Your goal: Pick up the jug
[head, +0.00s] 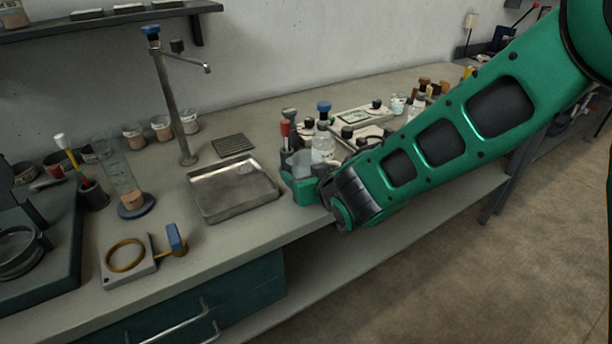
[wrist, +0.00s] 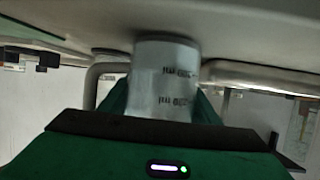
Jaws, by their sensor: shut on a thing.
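The jug (wrist: 165,75) is a pale, greyish vessel with dark printed marks, and a handle-like bar curves out at its left in the wrist view. In the head view a pale, cloudy part of the jug (head: 301,164) shows just above my green gripper, near the front edge of the bench. My gripper (head: 302,188) is shut on the jug, with green fingers on both sides of it in the wrist view (wrist: 162,108). The wrist picture looks inverted, with the bench surface at the top. I cannot tell whether the jug touches the bench.
A metal tray (head: 233,190) lies directly left of my gripper. Bottles with coloured caps (head: 323,135) crowd behind it. A tall tap (head: 172,95) and a glass cylinder (head: 121,170) stand farther left. Open floor (head: 510,240) lies to the right.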

